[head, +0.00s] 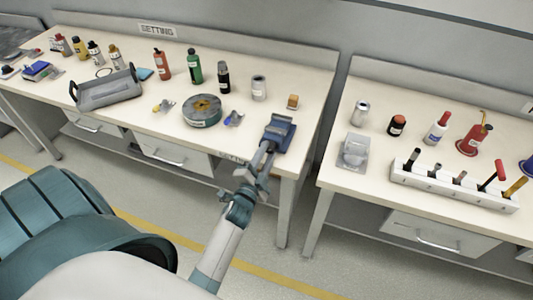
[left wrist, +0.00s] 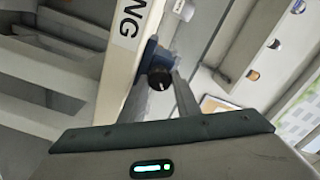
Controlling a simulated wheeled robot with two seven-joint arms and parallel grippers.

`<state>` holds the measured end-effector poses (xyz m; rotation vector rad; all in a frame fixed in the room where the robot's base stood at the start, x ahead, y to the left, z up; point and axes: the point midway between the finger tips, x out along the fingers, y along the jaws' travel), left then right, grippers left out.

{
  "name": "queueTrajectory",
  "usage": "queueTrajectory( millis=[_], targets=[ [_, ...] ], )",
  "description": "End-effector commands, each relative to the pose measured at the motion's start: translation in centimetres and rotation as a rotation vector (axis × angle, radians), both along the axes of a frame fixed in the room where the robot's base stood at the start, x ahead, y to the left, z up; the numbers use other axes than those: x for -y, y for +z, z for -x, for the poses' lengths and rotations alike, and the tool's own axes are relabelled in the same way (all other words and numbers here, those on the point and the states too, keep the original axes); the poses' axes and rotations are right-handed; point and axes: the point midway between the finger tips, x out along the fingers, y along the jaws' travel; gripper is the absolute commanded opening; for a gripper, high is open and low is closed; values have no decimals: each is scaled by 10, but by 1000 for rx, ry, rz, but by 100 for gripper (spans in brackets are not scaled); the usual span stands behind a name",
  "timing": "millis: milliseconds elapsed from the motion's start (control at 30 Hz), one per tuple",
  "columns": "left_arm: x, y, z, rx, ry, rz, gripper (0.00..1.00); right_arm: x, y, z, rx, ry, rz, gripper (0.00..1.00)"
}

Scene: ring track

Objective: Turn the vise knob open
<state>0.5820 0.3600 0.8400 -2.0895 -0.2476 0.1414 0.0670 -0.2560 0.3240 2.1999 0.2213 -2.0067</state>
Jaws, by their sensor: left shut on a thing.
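The blue vise (head: 281,129) stands at the front right corner of the left bench, by the table edge. My left gripper (head: 268,149) reaches up to its front from below. In the left wrist view the dark round vise knob (left wrist: 159,78) has a small pale mark on its face and sits in front of the blue vise body (left wrist: 150,52). The two fingers of my left gripper (left wrist: 160,85) lie on either side of the knob, shut on it. In the head view the knob is hidden by the gripper. My right gripper is in neither view.
Bottles and a grey tray (head: 106,91) stand further left. A gap separates this bench from the right bench, which holds a white tool rack (head: 455,191).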

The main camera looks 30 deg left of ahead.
Motion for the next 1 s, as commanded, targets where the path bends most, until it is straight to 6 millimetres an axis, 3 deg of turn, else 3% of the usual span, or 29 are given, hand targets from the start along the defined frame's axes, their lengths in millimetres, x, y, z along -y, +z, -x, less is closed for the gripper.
queueTrajectory(
  millis=[500,533,600,1000],
  targets=[
    [0,-2,1,3,2,28,7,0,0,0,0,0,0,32],
    [0,-2,1,3,2,28,36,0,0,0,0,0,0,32],
    [0,-2,1,3,2,27,48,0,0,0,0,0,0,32],
    [0,-2,0,3,0,26,48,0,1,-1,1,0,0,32]
  ],
)
